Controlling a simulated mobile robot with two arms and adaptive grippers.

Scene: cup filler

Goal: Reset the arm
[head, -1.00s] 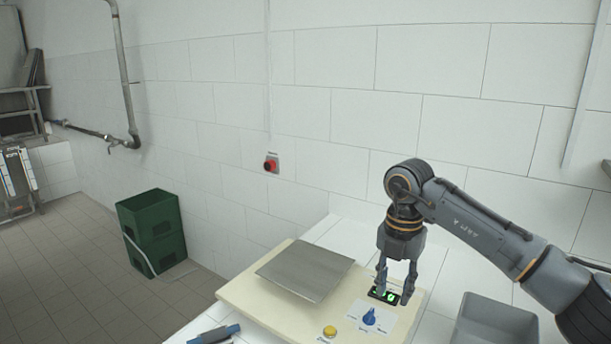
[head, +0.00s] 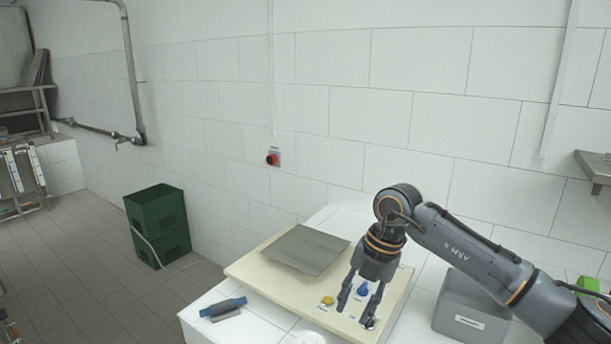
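My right gripper (head: 357,313) comes in from the right and points down over the front part of the cream machine panel (head: 250,265). I cannot tell whether the fingertips touch the panel. The square metal plate (head: 306,250) lies on the panel to the left and is empty. The green-lit display is hidden behind the gripper. My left gripper is not in view.
A grey bin (head: 468,308) with a label stands on the white tiled counter, right of the panel and under my arm. A blue-handled tool (head: 222,308) lies at the front left. Green crates (head: 158,225) stand on the floor. A red wall button (head: 272,159) is behind.

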